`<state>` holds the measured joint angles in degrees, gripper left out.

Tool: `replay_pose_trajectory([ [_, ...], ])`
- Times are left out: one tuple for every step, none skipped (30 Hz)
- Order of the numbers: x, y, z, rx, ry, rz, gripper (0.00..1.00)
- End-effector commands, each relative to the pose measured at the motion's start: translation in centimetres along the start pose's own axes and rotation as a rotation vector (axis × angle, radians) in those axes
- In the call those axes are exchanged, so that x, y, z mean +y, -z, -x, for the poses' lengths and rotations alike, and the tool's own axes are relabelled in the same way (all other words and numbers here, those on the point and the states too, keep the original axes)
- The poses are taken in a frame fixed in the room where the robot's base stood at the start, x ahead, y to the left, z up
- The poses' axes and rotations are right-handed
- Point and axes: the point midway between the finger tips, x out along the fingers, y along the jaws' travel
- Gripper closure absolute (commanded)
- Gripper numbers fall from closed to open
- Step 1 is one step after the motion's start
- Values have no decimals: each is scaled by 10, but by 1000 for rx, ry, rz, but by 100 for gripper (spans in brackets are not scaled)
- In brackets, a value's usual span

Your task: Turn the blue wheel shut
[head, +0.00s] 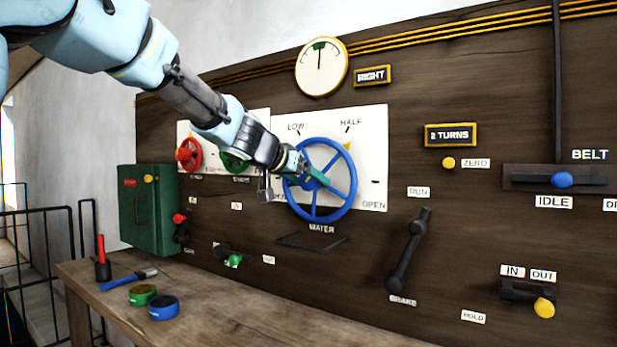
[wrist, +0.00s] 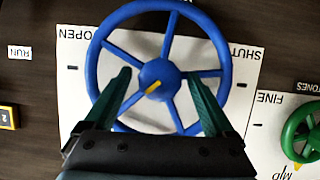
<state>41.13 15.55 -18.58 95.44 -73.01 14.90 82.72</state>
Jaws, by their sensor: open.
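The blue wheel (head: 352,190) is mounted on a white plate (head: 375,150) on the dark panel, above the label WATER. LOW, HALF and OPEN are marked around it; SHUT shows in the wrist view. A small yellow mark shows near its upper right rim. In the wrist view the wheel (wrist: 92,58) has several spokes and a hub (wrist: 158,77) with a yellow stripe. My gripper (head: 314,176) is at the wheel's face. Its open fingers (wrist: 159,76) lie either side of the hub in the wrist view; I cannot tell whether they touch a spoke.
A red wheel (head: 188,154) and a green wheel (head: 236,160) are left of the blue one. A black lever (head: 408,250) is to its right. A gauge (head: 321,67) hangs above. A wooden bench (head: 255,310) below holds tools and two round tins.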

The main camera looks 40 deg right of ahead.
Motion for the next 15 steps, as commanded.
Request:
replay_pose_trajectory([
  [0, 0, -3, -1, -1, 0, 11],
  [0, 0, -4, -1, -1, 0, 11],
  [0, 0, -5, -1, 0, 0, 11],
  [0, -1, -5, -1, 0, 1, 11],
  [0, -1, -5, -1, 0, 1, 11],
  [0, -1, -5, -1, 0, 0, 11],
  [0, -1, -5, -1, 0, 0, 11],
  [0, -1, -5, -1, 0, 0, 11],
  [0, -1, -5, -1, 0, 0, 11],
  [0, -1, -5, -1, 0, 0, 11],
  [0, -1, -5, -1, 0, 0, 13],
  [0, -1, -5, -1, 0, 0, 18],
  [0, -1, -5, -1, 0, 0, 21],
  [0, -1, -5, -1, 0, 0, 24],
  [0, -1, -5, -1, 0, 0, 29],
])
